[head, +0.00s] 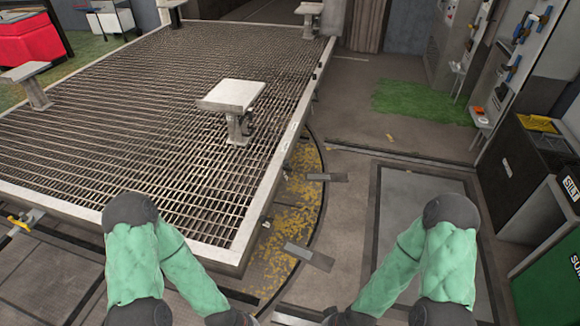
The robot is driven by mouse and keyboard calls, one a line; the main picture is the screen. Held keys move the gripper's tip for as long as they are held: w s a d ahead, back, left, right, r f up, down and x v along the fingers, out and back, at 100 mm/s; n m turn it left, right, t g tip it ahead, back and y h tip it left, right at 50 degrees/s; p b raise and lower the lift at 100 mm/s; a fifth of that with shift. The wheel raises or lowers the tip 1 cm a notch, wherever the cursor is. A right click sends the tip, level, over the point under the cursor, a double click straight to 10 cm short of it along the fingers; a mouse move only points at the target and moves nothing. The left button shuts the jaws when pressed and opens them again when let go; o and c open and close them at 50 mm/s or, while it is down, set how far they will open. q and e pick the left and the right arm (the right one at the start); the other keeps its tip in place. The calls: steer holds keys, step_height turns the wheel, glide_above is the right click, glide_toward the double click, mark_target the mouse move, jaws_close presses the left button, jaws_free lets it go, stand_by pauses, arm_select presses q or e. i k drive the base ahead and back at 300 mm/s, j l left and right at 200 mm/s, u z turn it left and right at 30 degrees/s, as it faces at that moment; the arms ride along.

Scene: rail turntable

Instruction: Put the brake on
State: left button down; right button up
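The turntable platform (262,198) is a large deck of metal grating with a pale frame, filling the left and middle of the head view. A small fitting with a yellow handle (20,221) sits at the platform's near left corner, close to the picture's left edge. I cannot tell whether it is the brake or how it is set; no other brake part is plain to see. My two green arms show at the bottom, bent at the elbows. Both grippers are below the picture, so their state is hidden.
Pale pedestals stand on the grating, one near the middle (232,95). A curved pit edge with yellow debris (300,205) runs along the platform's right side. Dark cabinets (535,165) and bins line the right. Floor between platform and cabinets is mostly open, with a green patch (420,102).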

mark_target(285, 162)
steer(key=i+l, duration=0.45)
steer(key=i, duration=0.25)
steer(key=i+l+u, duration=0.1)
steer(key=i+l, duration=0.3)
steer(key=i, duration=0.35)
steer(key=i+l+u, duration=0.1)
steer(key=i+l, duration=0.4)
steer(key=i, duration=0.2)
steer(key=i+l, duration=0.55)
steer(key=i, duration=0.15)
